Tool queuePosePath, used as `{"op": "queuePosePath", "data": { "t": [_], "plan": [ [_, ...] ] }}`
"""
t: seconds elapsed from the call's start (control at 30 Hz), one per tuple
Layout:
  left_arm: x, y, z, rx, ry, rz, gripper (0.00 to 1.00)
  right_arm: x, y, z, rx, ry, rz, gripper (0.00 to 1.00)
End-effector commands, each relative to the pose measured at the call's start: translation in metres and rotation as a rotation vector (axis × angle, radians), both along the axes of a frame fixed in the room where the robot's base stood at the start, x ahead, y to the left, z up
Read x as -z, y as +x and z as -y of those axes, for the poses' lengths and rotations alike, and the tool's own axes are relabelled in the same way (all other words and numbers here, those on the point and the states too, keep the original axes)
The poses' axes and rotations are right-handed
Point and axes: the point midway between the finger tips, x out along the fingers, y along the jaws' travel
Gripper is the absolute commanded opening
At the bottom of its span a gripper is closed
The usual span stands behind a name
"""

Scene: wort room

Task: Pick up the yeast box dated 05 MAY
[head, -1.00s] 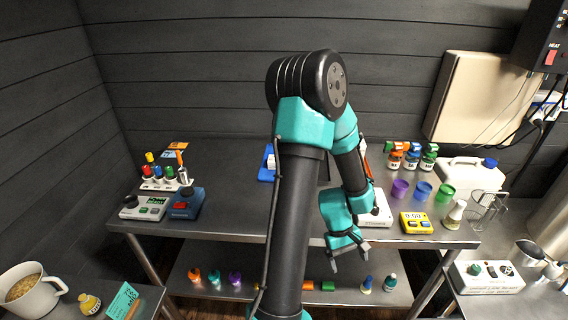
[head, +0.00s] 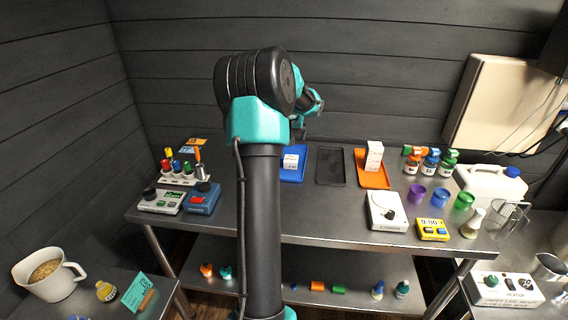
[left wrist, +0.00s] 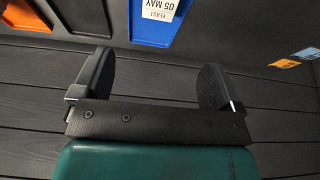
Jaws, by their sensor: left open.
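The yeast box dated 05 MAY (left wrist: 160,8) is white with printed text and sits on the blue tray (left wrist: 150,38) at the top edge of the left wrist view, partly cut off. In the head view the white box (head: 290,162) lies on the blue tray (head: 298,177), partly near my arm. My left gripper (left wrist: 157,68) is open and empty, apart from the box. In the head view it (head: 301,131) is above the back of the table, partly hidden by my arm. My right gripper is not in view.
A black tray (head: 330,168) stands empty beside the blue one. An orange tray (head: 372,181) to its right holds another white, upright box (head: 374,156). A white scale-like device (head: 388,212), a yellow timer (head: 432,230) and coloured cups stand at the right.

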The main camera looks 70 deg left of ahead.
Motion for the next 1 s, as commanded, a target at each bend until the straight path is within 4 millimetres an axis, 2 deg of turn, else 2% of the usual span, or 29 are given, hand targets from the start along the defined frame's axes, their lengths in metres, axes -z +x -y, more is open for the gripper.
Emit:
{"op": "queuePosePath", "data": {
  "t": [0.23, 0.37, 1.0],
  "plan": [
    [0.002, 0.000, 0.001, 0.000, -0.003, 0.001, 0.92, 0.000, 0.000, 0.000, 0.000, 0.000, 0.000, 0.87],
    [0.010, 0.002, -0.002, -0.001, -0.005, 0.000, 0.92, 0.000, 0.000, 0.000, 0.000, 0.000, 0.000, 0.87],
    [0.105, 0.021, -0.036, -0.001, -0.005, 0.001, 0.92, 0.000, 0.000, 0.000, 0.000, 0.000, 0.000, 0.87]
  ]
}}
